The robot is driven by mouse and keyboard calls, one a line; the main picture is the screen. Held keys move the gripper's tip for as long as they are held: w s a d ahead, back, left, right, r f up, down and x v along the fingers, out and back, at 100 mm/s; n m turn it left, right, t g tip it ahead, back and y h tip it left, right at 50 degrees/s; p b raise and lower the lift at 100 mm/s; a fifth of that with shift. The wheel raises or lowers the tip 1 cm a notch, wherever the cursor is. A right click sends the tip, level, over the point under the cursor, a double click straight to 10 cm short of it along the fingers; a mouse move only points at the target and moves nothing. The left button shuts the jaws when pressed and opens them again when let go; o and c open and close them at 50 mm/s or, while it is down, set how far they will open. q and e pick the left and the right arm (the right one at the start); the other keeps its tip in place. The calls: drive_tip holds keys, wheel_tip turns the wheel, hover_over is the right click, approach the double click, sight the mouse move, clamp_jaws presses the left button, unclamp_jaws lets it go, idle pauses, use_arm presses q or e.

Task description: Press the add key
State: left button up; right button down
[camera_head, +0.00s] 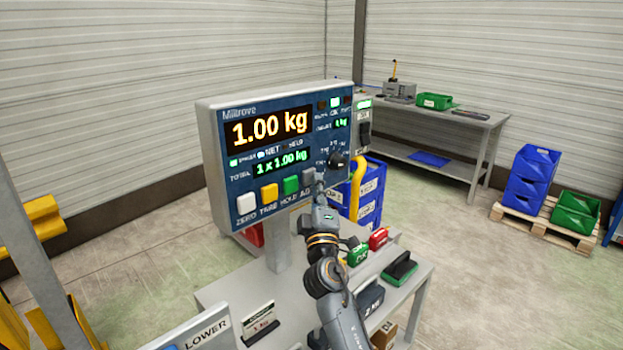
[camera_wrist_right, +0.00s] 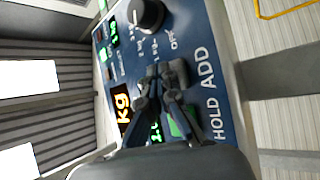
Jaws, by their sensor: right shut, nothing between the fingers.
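The scale's indicator box (camera_head: 215,170) has a blue front panel with a row of keys: white ZERO (camera_head: 246,204), yellow TARE (camera_head: 269,193), green HOLD (camera_head: 290,185) and the grey add key (camera_head: 308,175) at the right end. My right gripper (camera_head: 319,186) is shut and empty, its tips at the add key. In the right wrist view the fingertips (camera_wrist_right: 163,75) overlap the grey add key (camera_wrist_right: 180,71) beside the word ADD; I cannot tell whether they touch it. The green key (camera_wrist_right: 187,121) is partly behind the fingers. My left gripper is not in view.
The display (camera_head: 268,127) reads 1.00 kg, and the total line (camera_head: 281,162) reads 1 x 1.00 kg. A black knob (camera_head: 337,161) sits right of the keys, close to the gripper. Coloured weights (camera_head: 378,238) stand on the low bench below. A grey table (camera_head: 480,125) stands behind.

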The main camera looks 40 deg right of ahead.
drive_tip(key=shift+s, duration=0.8)
drive_tip(key=s, duration=0.1)
drive_tip(key=s+p, duration=0.1)
drive_tip(key=s, duration=0.3)
drive_tip(key=shift+d, duration=0.25)
idle(0.6)
